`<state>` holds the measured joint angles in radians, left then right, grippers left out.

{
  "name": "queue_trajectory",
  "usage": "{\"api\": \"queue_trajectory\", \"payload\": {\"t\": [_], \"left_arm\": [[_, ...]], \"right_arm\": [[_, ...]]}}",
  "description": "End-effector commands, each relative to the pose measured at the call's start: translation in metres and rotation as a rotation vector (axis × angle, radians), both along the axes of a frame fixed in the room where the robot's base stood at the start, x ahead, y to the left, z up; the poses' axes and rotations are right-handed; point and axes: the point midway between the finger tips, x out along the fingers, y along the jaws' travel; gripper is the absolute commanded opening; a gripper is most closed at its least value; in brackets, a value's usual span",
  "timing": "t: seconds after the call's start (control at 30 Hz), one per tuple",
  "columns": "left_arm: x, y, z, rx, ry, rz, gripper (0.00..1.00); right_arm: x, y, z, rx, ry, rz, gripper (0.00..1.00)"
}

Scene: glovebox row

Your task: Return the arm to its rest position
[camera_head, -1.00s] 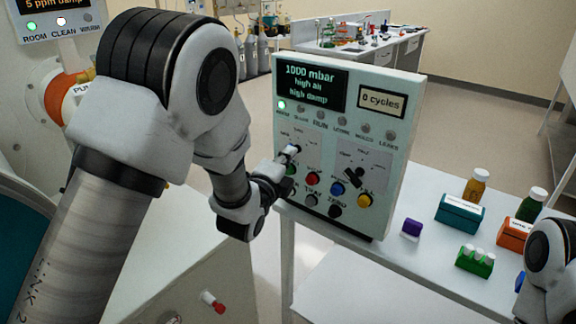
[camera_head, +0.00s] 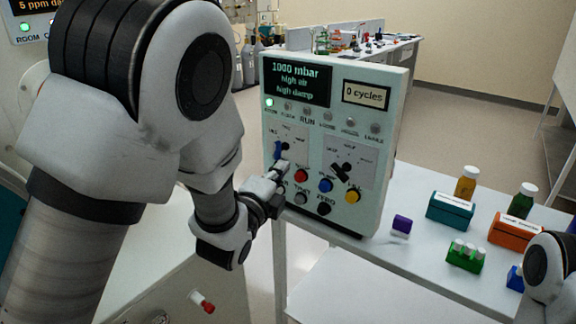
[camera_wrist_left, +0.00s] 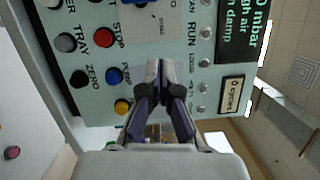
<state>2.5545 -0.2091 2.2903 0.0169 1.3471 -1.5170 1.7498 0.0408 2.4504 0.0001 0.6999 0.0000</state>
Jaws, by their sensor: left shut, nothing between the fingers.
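My left gripper (camera_head: 277,172) is shut and empty in front of the lower left of the control panel (camera_head: 384,120). Its fingertips hide part of the button area there, and I cannot tell whether they touch the panel. In the left wrist view the closed dark fingers (camera_wrist_left: 163,75) point at the panel face (camera_wrist_left: 150,50). My left arm (camera_head: 120,130) fills the left of the head view, bent and raised. On the panel, a blue lever (camera_head: 278,150) shows just above the fingertips. My right arm shows only as a link at the lower right edge; its gripper is out of view.
The panel has a red button (camera_head: 301,175), blue button (camera_head: 325,185), yellow button (camera_head: 352,196) and black dial (camera_head: 342,171). Right of it on the bench are a purple block (camera_head: 402,223), teal box (camera_head: 450,211), orange box (camera_head: 515,232), green vial rack (camera_head: 465,256) and bottles.

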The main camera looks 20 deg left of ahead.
Motion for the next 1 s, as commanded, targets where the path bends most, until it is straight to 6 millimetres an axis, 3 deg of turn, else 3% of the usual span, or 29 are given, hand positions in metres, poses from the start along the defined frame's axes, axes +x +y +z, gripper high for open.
{"api": "queue_trajectory", "payload": {"t": [0.1, 0.2, 0.67, 0.77, 0.83, 0.93, 1.0], "left_arm": [[-0.023, 0.003, -0.002, 0.0, 0.001, 0.0, 0.0], [-0.034, 0.004, -0.001, -0.001, -0.001, 0.0, 0.0], [-0.037, 0.004, -0.004, 0.0, 0.007, 0.0, 0.0], [-0.036, 0.006, -0.033, -0.007, 0.068, 0.005, 0.0], [-0.039, 0.012, -0.074, -0.023, 0.156, 0.016, 0.0], [-0.057, 0.025, -0.155, -0.057, 0.335, 0.048, 0.0], [-0.081, 0.035, -0.215, -0.103, 0.491, 0.085, 0.0]], "right_arm": [[0.001, 0.0, -0.008, 0.0, -0.001, 0.002, 0.0], [0.001, 0.0, -0.009, 0.0, -0.001, 0.001, 0.0], [0.0, 0.0, -0.008, 0.0, -0.001, 0.001, 0.0], [0.0, 0.0, -0.006, 0.0, -0.001, 0.001, 0.0], [0.0, 0.0, -0.004, 0.0, 0.0, 0.001, 0.0], [0.0, 0.0, 0.0, 0.0, -0.001, 0.001, 0.0], [0.0, 0.0, 0.003, 0.0, -0.001, 0.001, 0.0]]}}
